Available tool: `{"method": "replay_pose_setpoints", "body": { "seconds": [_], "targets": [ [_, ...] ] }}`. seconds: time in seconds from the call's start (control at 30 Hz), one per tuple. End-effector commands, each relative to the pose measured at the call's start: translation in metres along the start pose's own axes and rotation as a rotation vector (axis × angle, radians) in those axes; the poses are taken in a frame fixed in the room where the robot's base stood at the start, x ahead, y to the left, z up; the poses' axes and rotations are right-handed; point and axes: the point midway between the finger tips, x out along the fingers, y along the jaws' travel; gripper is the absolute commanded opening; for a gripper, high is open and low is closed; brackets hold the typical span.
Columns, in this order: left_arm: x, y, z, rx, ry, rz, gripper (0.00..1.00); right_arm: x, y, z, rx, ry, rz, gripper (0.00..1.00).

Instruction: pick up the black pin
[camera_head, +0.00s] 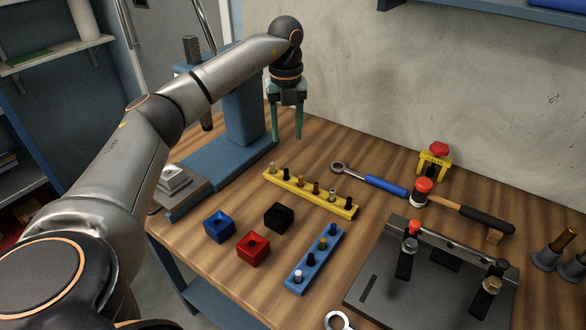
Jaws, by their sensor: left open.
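Several pins stand upright in a yellow rack (310,196) in the middle of the bench. A black pin (286,174) is second from its left end, and another dark pin (348,202) is at its right end. A blue rack (303,273) in front also holds dark pins, one (311,259) beside a white-topped pin. I cannot tell which dark pin the task names. My left gripper (287,137) is open and empty, fingers pointing down, above and behind the left end of the yellow rack. My right gripper is out of view.
A blue press (244,112) stands behind left. A wrench (387,185), hammer (470,212), yellow clamp (434,161) and grey fixture plate (420,290) occupy the right.

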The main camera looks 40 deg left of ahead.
Motion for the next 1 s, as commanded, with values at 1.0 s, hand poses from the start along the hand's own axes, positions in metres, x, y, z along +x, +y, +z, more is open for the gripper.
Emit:
{"method": "replay_pose_setpoints", "body": {
  "seconds": [1.0],
  "targets": [
    [0.109,0.002,0.004,0.002,0.001,0.000,0.52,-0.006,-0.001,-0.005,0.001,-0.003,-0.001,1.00]
  ]
}}
